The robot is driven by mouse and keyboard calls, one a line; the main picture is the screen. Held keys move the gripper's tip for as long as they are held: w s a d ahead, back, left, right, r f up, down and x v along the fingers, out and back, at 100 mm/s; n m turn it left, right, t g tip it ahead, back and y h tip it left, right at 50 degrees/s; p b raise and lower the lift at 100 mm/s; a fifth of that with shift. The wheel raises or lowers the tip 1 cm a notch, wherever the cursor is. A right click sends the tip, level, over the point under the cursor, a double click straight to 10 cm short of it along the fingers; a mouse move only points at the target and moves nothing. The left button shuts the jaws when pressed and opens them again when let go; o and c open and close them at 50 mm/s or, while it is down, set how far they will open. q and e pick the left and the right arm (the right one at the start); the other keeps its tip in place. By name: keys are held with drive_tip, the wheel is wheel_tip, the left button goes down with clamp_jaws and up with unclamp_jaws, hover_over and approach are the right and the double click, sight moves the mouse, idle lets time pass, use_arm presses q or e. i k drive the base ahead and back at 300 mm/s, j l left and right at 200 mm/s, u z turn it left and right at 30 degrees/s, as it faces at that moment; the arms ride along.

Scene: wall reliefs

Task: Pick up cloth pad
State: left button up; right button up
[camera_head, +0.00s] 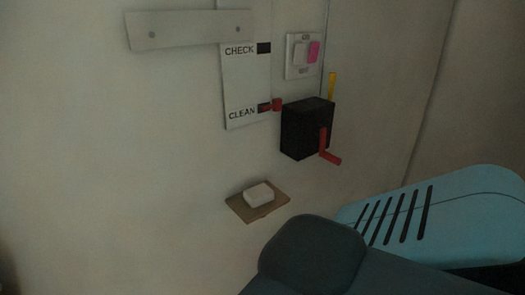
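A small white block-like pad (258,194), which looks like the cloth pad, lies on a small brown shelf (241,208) low on the wall. Nothing touches it from above. Neither of my grippers shows in the head view. Parts of my own body, dark grey and light blue, fill the lower right, just below and to the right of the shelf.
A black box (306,128) with a red crank (326,148) sticks out of the wall. A switch plate (290,68) and a blank plate (188,30) are higher. The left wall is bare.

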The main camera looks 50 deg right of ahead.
sight(257, 196)
drive_tip(key=l, duration=1.8)
drive_tip(key=k, duration=0.05)
